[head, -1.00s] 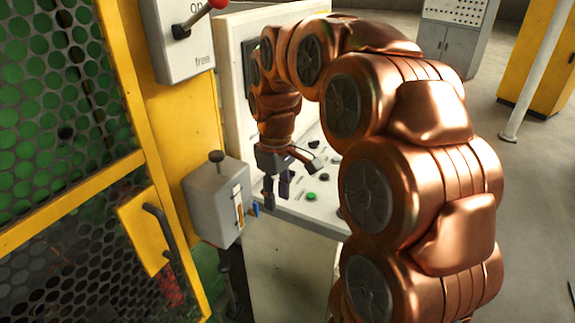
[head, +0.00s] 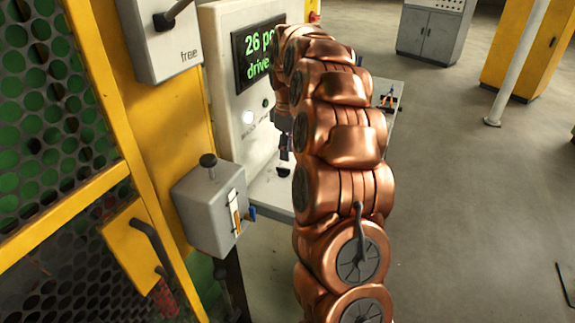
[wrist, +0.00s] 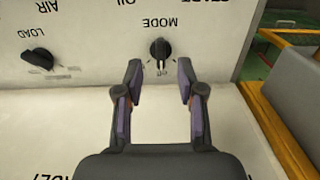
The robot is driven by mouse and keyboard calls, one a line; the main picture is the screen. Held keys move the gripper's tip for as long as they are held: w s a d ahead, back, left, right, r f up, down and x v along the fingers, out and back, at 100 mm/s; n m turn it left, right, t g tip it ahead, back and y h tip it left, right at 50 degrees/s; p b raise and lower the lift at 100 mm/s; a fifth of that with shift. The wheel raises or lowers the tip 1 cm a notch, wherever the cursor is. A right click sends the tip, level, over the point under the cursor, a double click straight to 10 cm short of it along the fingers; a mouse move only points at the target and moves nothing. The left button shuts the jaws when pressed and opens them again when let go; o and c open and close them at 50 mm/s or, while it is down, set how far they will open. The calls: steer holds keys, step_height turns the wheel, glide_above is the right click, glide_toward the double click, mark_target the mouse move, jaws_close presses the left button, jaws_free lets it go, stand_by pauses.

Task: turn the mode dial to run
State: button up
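The mode dial (wrist: 160,51) is a small black knob on the white panel, under the upside-down word MODE in the wrist view. Its grip stands about upright in the picture, and a small mark that looks like "off" sits just below it. My gripper (wrist: 160,82) is open and empty; its two purple-padded fingers point at the panel, with the dial between and beyond them. It does not appear to touch the dial. In the head view my gripper (head: 284,150) shows only partly behind my arm, and the mode dial is hidden there.
A similar black LOAD knob (wrist: 38,58) is left of the dial in the wrist view. In the head view, a green-lettered display (head: 258,52) tops the panel. A grey box with a lever (head: 212,208) and a yellow mesh fence (head: 55,215) stand left. Open floor lies right.

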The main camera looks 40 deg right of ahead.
mark_target(288, 169)
steer(key=shift+f+p, duration=0.8)
steer(key=shift+f, duration=2.35)
steer(key=shift+c, duration=0.2)
jaws_close()
